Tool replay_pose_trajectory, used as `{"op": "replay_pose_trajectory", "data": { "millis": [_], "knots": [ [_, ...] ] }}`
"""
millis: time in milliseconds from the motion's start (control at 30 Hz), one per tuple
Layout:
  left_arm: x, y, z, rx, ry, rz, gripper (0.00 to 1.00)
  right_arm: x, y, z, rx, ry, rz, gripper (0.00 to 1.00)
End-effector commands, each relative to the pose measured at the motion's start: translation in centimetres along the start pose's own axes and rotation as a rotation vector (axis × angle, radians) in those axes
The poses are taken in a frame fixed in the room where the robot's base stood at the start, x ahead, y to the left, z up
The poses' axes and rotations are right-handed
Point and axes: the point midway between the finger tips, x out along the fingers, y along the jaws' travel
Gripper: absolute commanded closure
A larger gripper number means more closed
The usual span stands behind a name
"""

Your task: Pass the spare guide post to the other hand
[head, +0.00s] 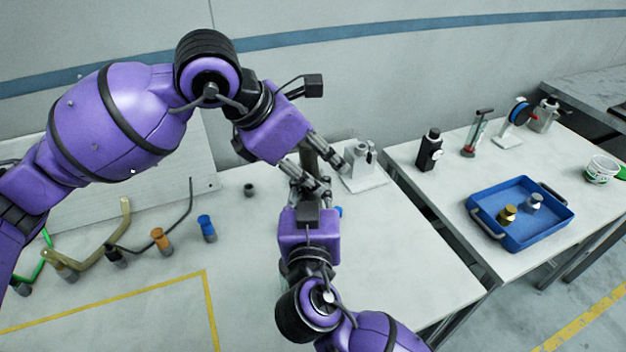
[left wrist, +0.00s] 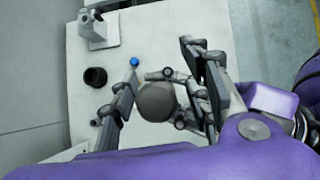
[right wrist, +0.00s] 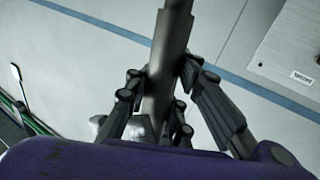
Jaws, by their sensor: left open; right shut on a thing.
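The spare guide post is a grey-brown cylinder (head: 309,158) held upright above the table. My right gripper (head: 307,186) is shut on it from below; in the right wrist view the post (right wrist: 166,70) rises between the two fingers and runs past them out of the top. My left gripper (head: 322,156) is open at the upper part of the post. In the left wrist view the round post end (left wrist: 157,102) lies between the spread left fingers, with the right gripper's fingers close around it. I cannot tell whether a left finger touches it.
A grey fixture with a white base (head: 364,178) stands just right of the grippers. A small dark cylinder (head: 249,190) and blue (head: 207,229) and orange (head: 161,240) pieces stand to the left. A blue tray (head: 515,238) is on the right table.

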Motion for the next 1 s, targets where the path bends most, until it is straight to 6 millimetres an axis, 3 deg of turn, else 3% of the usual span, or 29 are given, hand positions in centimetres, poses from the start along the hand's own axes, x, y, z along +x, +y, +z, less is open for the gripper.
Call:
{"op": "replay_pose_trajectory", "data": {
  "millis": [233,700,1000],
  "knots": [
    [-1.1,0.1,-0.1,-0.001,0.002,0.004,0.56,0.1,0.1,-0.1,0.000,0.001,0.004,1.00],
    [-10.2,0.1,0.0,0.000,0.001,0.004,0.56,0.0,0.1,-0.1,0.000,0.001,0.003,1.00],
    [-12.0,0.0,0.0,0.000,0.000,0.000,0.56,0.0,0.1,-0.1,0.000,0.001,0.003,1.00]
  ]
}}
